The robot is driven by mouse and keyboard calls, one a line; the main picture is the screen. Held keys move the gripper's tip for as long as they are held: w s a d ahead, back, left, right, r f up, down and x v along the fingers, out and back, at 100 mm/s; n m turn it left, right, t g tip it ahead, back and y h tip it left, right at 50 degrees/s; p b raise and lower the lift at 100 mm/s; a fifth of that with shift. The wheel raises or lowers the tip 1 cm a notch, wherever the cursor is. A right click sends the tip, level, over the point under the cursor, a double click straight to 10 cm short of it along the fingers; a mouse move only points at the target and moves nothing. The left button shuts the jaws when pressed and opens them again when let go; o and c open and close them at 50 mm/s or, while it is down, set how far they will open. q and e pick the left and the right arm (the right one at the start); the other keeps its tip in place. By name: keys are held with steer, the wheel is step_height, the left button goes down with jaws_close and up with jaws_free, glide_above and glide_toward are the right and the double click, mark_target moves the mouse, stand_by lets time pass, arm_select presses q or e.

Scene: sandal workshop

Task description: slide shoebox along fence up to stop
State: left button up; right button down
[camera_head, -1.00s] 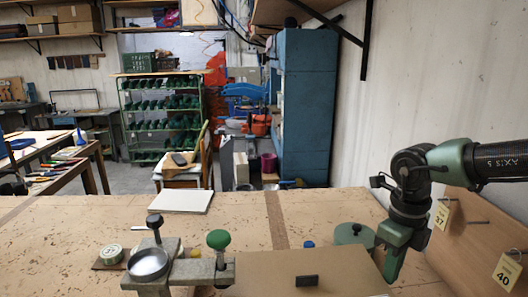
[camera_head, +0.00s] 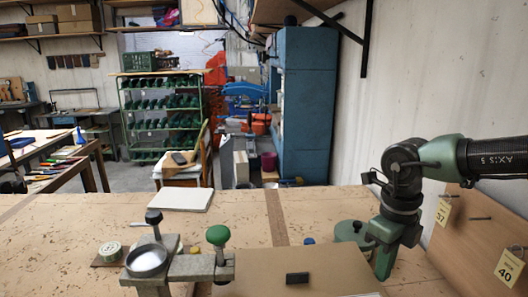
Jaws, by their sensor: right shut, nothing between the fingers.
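The shoebox (camera_head: 262,268), a brown cardboard box with a small black mark on top, lies on the workbench at the bottom of the head view; its near part is cut off. Its left side is close to a grey metal fitting (camera_head: 200,268) with a green knob; I cannot tell whether they touch. I cannot tell which parts are the fence and the stop. My right gripper (camera_head: 383,266), green and pointing down, is shut and empty at the right side of the box, seemingly against it. My left gripper is out of view.
Left of the box stand a round metal dish (camera_head: 147,260) and a small tin (camera_head: 111,251). A green round lidded thing (camera_head: 350,232) sits behind my right gripper. A white slab (camera_head: 181,199) lies farther back. A brown board with tags (camera_head: 470,240) stands at the right. The bench middle is mostly clear.

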mark_target(362, 276)
steer(key=shift+s+a+b, duration=0.1)
steer(key=shift+a+b, duration=0.4)
steer(key=shift+a, duration=0.9)
steer(key=shift+s+a, duration=0.15)
steer(key=shift+a, duration=1.25)
steer(key=shift+d+b, duration=0.15)
steer(key=shift+b, duration=0.2)
steer(key=shift+d, duration=0.45)
steer(key=shift+r+p, duration=2.45)
steer(key=shift+r, duration=1.6)
steer(key=shift+f, duration=0.1)
